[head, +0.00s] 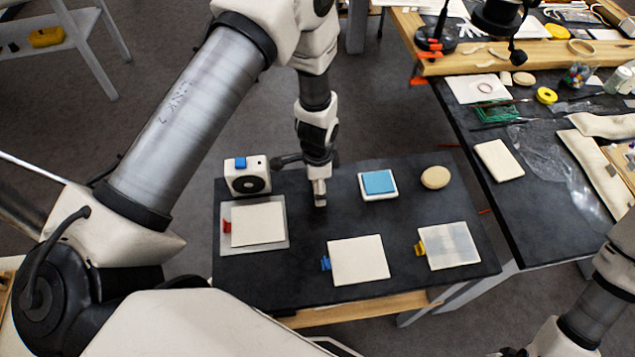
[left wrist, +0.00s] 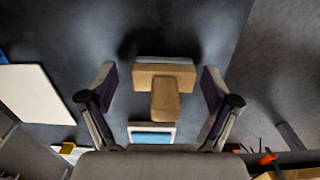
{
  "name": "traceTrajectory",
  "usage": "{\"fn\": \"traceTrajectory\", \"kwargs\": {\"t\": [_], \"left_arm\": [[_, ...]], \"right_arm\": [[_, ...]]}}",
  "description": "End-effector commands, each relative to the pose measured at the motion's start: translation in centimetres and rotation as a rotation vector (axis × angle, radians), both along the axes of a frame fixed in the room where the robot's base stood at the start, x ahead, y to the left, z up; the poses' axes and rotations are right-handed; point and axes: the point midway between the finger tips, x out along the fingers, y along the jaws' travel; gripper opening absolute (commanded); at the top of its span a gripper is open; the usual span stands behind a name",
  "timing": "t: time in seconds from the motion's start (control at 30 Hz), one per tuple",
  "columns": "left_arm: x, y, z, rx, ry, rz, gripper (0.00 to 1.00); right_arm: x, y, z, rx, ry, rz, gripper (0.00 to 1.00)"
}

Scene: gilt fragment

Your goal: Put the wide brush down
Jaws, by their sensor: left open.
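The wide brush (left wrist: 165,76) is T-shaped, with a tan head, a grey edge and a short handle that comes towards the camera in the left wrist view. My left gripper (left wrist: 160,95) is open, with its fingers apart on both sides of the brush and a visible gap on each side. In the head view the left gripper (head: 318,185) points down over the middle of the dark table (head: 290,295). The brush is largely hidden by the gripper there, so its exact contact with the table is hard to see. My right gripper is out of view.
A blue pad on a white block (head: 379,183) and a round tan disc (head: 435,177) lie right of the gripper. Pale panels with a red (head: 258,224), blue (head: 358,260) and yellow clip (head: 450,245) lie around. A white box (head: 247,175) stands left.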

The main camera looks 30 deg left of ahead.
Motion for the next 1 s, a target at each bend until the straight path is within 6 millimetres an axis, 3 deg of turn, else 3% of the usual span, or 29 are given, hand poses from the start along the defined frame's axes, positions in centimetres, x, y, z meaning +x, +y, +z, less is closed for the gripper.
{"fn": "traceTrajectory", "kwargs": {"t": [0.23,0.5,0.7,1.0], "left_arm": [[0.1,0.0,1.5,0.000,-0.004,0.000,0.88],[0.2,0.0,8.2,0.000,-0.006,0.000,0.88],[0.0,0.0,11.6,0.000,-0.003,-0.001,0.88],[0.0,0.0,12.2,0.000,0.001,0.000,0.88]], "right_arm": [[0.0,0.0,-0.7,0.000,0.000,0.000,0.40],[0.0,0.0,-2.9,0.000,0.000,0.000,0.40],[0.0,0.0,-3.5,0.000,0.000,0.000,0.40],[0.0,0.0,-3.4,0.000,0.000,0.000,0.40]]}}
